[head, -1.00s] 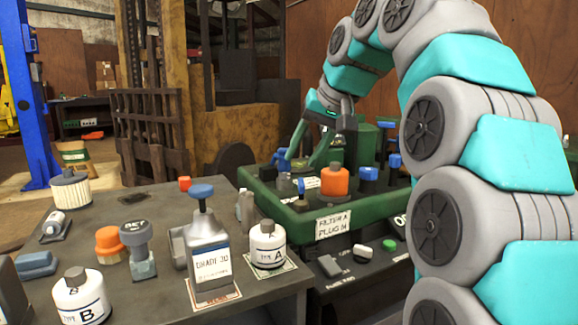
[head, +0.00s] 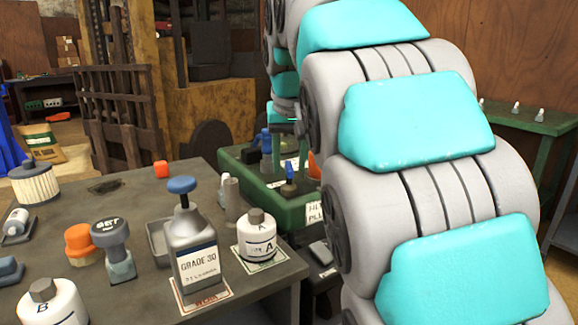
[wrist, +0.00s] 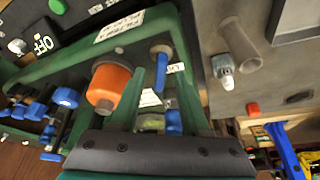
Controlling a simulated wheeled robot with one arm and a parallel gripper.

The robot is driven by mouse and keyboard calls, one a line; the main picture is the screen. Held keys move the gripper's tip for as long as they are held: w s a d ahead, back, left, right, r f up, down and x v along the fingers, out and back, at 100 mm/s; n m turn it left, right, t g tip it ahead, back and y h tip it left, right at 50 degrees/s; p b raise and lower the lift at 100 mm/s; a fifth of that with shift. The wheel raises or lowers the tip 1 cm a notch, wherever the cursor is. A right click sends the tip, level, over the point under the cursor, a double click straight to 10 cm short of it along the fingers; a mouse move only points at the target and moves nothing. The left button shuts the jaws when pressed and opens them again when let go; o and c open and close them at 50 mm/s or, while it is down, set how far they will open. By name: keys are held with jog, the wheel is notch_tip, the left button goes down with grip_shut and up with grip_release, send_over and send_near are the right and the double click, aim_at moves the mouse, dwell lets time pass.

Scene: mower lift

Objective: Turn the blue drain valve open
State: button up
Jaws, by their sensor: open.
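A small blue-handled part (head: 289,172) on a dark base stands in the green tray (head: 290,213); I take it as the drain valve, though no label confirms it. My gripper (head: 290,165) is above it, fingers pointing down. In the wrist view a blue handle (wrist: 161,52) shows between the two green fingertips of my gripper (wrist: 163,72), which are open and apart. Another blue piece (wrist: 173,122) shows deeper between the fingers. Whether either finger touches the handle I cannot tell. My arm hides the tray's right part in the head view.
An orange filter (wrist: 110,82) stands close beside one finger. Several blue knobs (wrist: 67,97) line that side of the tray. On the grey table (head: 130,185) stand a Grade 30 bottle (head: 196,250), a Type A canister (head: 257,236) and other parts.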

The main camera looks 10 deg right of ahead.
jog(key=shift+x, duration=0.85)
grip_shut()
